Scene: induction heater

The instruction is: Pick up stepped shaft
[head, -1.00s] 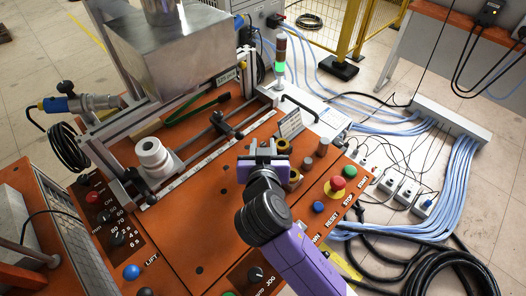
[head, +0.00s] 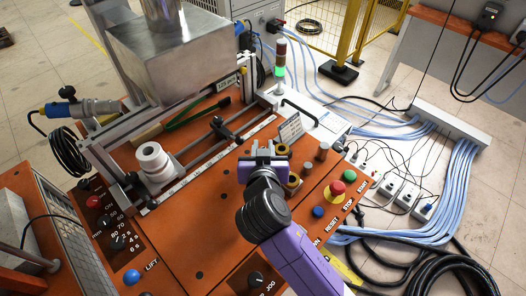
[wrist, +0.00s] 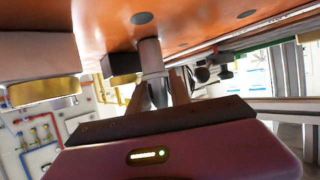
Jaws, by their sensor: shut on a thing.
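My gripper (head: 263,152) is low over the orange bench top, beside the brass rings. In the wrist view my gripper (wrist: 158,82) has its two fingers on a grey metal cylinder with a narrower and a wider part, which looks like the stepped shaft (wrist: 151,56). The cylinder's far end is close to the orange surface; I cannot tell whether it touches. In the head view the held piece is hidden behind my wrist.
A red stop button (head: 337,187) is further right. A rail (head: 205,160) and a white stepped cylinder (head: 152,160) are to the left.

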